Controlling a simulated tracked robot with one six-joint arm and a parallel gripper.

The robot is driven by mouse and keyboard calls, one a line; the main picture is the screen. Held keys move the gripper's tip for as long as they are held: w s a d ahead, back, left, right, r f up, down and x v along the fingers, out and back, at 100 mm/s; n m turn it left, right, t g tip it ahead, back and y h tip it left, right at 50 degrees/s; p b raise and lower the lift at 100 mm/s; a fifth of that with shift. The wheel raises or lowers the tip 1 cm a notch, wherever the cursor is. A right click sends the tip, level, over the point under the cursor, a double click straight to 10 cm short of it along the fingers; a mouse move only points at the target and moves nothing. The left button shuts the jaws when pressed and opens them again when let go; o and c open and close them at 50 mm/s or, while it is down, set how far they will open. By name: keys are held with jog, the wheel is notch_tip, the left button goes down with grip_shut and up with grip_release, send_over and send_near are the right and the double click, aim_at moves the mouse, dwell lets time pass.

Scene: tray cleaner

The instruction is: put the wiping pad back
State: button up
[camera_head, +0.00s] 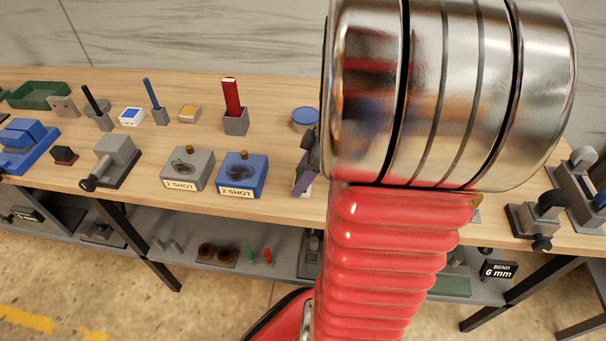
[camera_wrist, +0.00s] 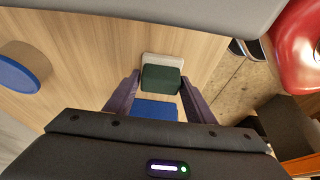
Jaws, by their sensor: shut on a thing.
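My gripper (camera_wrist: 160,84) shows in the wrist view as two dark purple fingers, shut on a small block-shaped thing that I take to be the wiping pad (camera_wrist: 161,79). A dark green face of it shows between the fingertips. A pale grey-white piece (camera_wrist: 162,60) lies just beyond the green, and a blue piece (camera_wrist: 156,110) shows nearer the palm. I cannot tell whether these are parts of the pad or separate. In the head view my arm covers most of the gripper; only a dark purple edge (camera_head: 303,178) shows at the bench's front.
A round blue-topped container (camera_wrist: 20,70) stands left of the gripper in the wrist view, also in the head view (camera_head: 305,117). Two "2 SHOT" blocks, grey (camera_head: 188,168) and blue (camera_head: 243,174), stand left. A grey holder with a red piece (camera_head: 232,105) stands behind them.

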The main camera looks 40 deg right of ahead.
jog(key=shift+f, duration=0.1)
jog(key=o, duration=1)
jog(key=v, duration=1.2)
jog(key=shift+s, duration=0.1)
